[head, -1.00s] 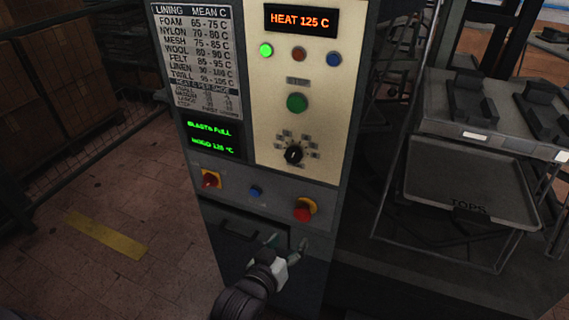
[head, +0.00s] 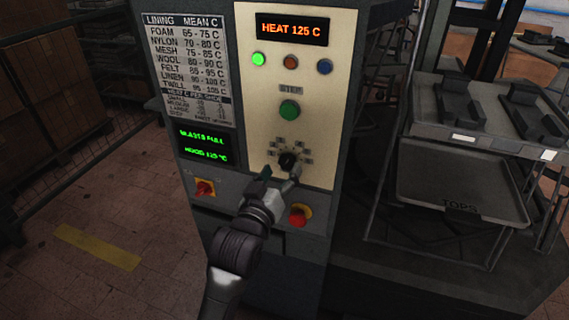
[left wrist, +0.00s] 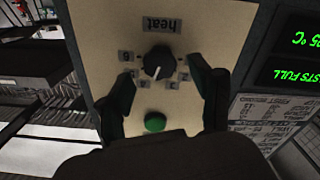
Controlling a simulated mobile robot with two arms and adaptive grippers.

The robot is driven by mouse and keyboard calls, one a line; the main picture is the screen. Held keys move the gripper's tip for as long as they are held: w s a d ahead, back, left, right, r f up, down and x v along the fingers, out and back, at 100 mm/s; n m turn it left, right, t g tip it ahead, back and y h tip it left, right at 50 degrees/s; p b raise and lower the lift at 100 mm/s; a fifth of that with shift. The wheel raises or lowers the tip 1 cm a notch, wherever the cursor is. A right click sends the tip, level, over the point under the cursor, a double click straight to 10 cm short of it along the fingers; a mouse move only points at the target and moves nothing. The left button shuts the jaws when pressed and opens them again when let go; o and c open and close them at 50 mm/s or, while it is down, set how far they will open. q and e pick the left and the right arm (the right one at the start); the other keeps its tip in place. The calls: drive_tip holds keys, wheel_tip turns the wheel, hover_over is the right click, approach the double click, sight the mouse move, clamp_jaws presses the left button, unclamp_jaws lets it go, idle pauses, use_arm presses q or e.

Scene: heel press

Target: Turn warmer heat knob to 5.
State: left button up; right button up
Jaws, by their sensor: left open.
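The black heat knob (head: 288,161) sits low on the machine's cream panel, ringed by small number labels too small to read in the head view. In the left wrist view, which is upside down, the knob (left wrist: 157,62) shows a white pointer line toward the green button side, so roughly upward on the panel. A "heat" label (left wrist: 161,25) is beside it. My left gripper (head: 281,174) is open in front of the panel just below the knob. In the left wrist view its fingers (left wrist: 160,76) stand on either side of the knob, apart from it. My right gripper is not in view.
An orange display (head: 292,29) reads HEAT 125 C. A green button (head: 289,110) is above the knob. A lining chart (head: 190,70) is at left, a rack with a tray (head: 462,190) at right.

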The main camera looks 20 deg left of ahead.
sight(286, 161)
use_arm(q)
drive_tip(key=shift+w, duration=1.4)
drive_tip(key=shift+c, duration=0.2)
drive_tip(key=c, duration=1.1)
